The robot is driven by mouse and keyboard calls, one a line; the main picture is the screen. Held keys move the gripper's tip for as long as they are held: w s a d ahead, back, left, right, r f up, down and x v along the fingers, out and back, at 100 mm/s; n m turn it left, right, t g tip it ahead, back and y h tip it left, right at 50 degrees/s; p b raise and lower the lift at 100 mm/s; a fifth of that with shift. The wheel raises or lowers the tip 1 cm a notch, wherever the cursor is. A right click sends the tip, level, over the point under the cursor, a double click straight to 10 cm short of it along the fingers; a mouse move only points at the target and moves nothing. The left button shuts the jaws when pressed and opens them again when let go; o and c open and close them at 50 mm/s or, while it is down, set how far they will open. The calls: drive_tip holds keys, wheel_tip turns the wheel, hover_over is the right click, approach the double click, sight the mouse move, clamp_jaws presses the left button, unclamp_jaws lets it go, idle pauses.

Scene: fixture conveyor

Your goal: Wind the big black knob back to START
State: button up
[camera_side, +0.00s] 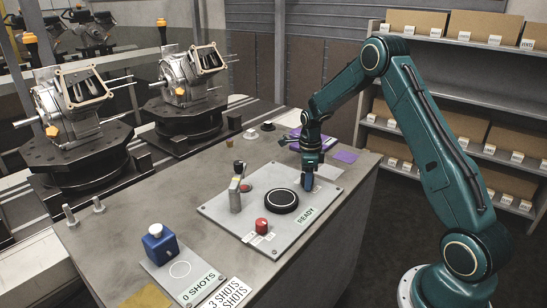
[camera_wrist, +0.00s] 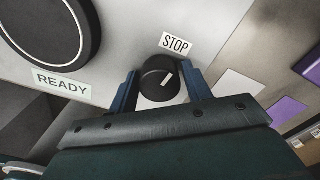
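In the wrist view a black knob (camera_wrist: 158,82) with a white pointer mark sits between the two fingers of my gripper (camera_wrist: 158,88). The mark points to the upper right, and a STOP label (camera_wrist: 176,43) lies just above the knob. The fingers are close against the knob's two sides; I cannot tell whether they press on it. No START label is readable. In the side view my gripper (camera_side: 308,181) points down at the panel's far right part, hiding this knob. A larger black disc (camera_side: 281,201) with a pale ring sits beside it, near the READY label (camera_side: 308,216).
The grey panel (camera_side: 222,212) also carries a red knob (camera_side: 262,226) and an upright grey-yellow part (camera_side: 236,194). A blue block (camera_side: 158,247) with a white button stands at the front. Purple pieces (camera_side: 346,156) lie beyond my gripper. Engine fixtures (camera_side: 85,125) stand left.

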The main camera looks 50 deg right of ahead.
drive_tip(key=c, duration=0.6)
drive_tip(key=shift+c, duration=0.2)
